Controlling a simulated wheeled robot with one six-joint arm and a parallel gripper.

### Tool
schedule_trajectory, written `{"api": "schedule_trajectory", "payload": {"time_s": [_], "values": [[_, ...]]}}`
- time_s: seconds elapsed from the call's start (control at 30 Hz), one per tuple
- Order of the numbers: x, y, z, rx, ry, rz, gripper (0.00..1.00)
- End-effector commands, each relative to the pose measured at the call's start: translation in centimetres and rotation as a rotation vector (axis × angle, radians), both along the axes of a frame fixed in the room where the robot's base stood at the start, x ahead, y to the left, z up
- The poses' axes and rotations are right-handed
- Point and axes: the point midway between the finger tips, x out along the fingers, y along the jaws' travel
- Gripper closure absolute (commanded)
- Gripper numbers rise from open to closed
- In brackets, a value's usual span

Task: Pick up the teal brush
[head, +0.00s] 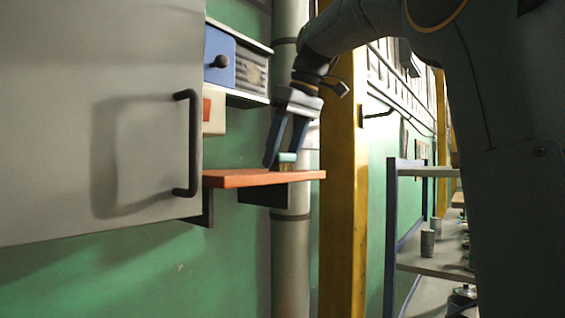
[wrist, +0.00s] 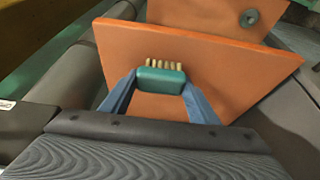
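The teal brush (head: 287,157) is at the top of an orange shelf board (head: 240,179) in the head view, with its pale bristles facing down. In the wrist view the teal brush (wrist: 160,80) lies between my two blue fingers, with its bristles on the far side. My gripper (head: 283,157) points down over the board. In the wrist view the fingers (wrist: 160,88) meet both ends of the brush with no visible gap. The bristles are at or very close to the board; I cannot tell if they touch it.
A grey cabinet door (head: 70,120) with a dark handle (head: 188,145) stands left of the board. A blue drawer (head: 219,56) is above it. A grey pipe (head: 291,240) and a yellow post (head: 342,200) stand close behind and to the right. Shelving (head: 430,262) is further right.

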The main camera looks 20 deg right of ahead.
Motion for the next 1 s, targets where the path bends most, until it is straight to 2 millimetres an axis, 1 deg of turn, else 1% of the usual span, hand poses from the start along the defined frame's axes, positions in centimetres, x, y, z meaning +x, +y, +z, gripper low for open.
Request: {"api": "schedule_trajectory", "payload": {"time_s": [0.27, 0.47, 0.57, 0.8, 1.0], "values": [[0.0, 0.0, 0.1, 0.001, -0.001, 0.000, 0.68], [0.1, 0.0, 1.1, 0.000, -0.001, 0.000, 0.68], [0.1, 0.0, 2.2, -0.001, -0.003, 0.000, 0.68], [0.2, 0.0, 6.3, 0.000, -0.002, 0.001, 0.68], [0.1, 0.0, 8.8, 0.000, -0.001, 0.000, 0.68]]}}
